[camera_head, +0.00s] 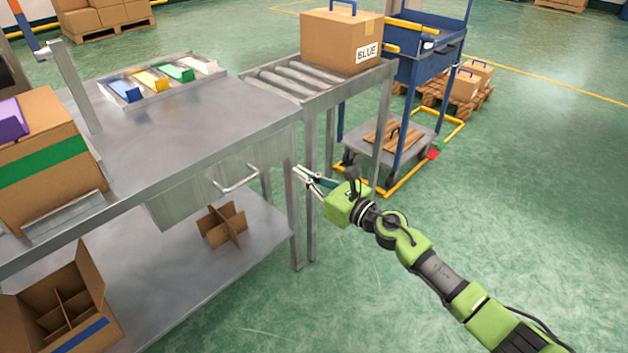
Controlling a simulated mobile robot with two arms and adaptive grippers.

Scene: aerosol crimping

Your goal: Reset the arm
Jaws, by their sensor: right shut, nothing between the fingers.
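My right gripper (300,173) is at the end of the green and grey arm that comes in from the lower right. Its fingers are shut and empty, pointing left. It is in front of the table's right legs, near the drawer and to the right of its handle. My left gripper and left arm are not in view.
A steel table (215,125) with a drawer handle (236,180) fills the left. A roller conveyor (300,80) bears a cardboard box labelled BLUE (335,38). A blue cart (430,65) stands behind. A striped box (45,165) sits at left. The right floor is clear.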

